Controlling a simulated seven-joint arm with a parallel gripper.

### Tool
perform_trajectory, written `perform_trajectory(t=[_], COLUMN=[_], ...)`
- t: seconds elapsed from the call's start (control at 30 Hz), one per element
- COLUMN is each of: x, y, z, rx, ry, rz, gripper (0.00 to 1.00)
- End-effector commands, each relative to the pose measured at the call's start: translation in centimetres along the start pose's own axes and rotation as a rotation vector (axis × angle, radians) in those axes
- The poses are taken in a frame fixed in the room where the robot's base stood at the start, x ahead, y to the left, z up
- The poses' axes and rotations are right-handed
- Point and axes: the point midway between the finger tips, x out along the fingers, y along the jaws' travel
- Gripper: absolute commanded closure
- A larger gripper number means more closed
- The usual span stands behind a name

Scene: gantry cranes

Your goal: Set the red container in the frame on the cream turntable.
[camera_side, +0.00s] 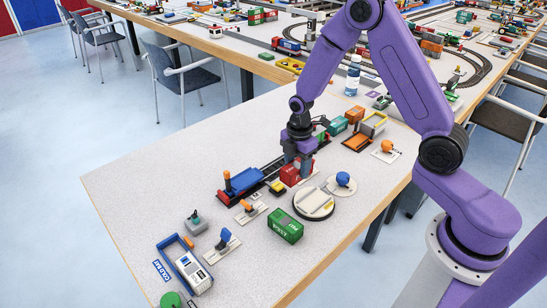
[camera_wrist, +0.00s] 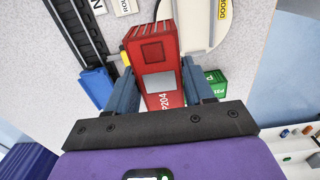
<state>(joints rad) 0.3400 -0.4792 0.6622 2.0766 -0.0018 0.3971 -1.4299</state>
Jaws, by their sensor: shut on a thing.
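The red container (camera_side: 290,175) is between the fingers of my gripper (camera_side: 297,164), just behind the cream turntable in the side view. In the wrist view the red container (camera_wrist: 152,48) lies lengthwise between both fingers (camera_wrist: 162,88), which press on its sides. I cannot tell whether it touches the table. The cream turntable (camera_side: 313,207) is a round disc with a dark rim and a pale raised piece across its top. Its edge shows at the top right of the wrist view (camera_wrist: 195,22). The frame's inside is not clear to see.
A green container (camera_side: 285,226) stands just in front of the turntable. A blue-knobbed control (camera_side: 343,181) is right of it. A dark track with a blue wagon (camera_side: 246,180) lies to the left. Several more containers stand behind my gripper.

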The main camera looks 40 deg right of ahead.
Motion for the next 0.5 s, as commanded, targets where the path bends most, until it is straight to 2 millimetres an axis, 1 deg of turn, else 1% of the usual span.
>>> perform_trajectory(t=[0.03, 0.2, 0.33, 0.5], x=[0.0, -0.1, -0.1, 0.3], y=[-1.2, -4.3, -5.5, -6.0], z=[0.5, 1.6, 2.0, 2.1], rx=[0.002, 0.0, 0.0, 0.0], ry=[0.0, 0.0, 0.0, 0.0], rz=[-0.002, 0.0, 0.001, 0.0], gripper=[0.75, 0.75, 0.75, 0.75])
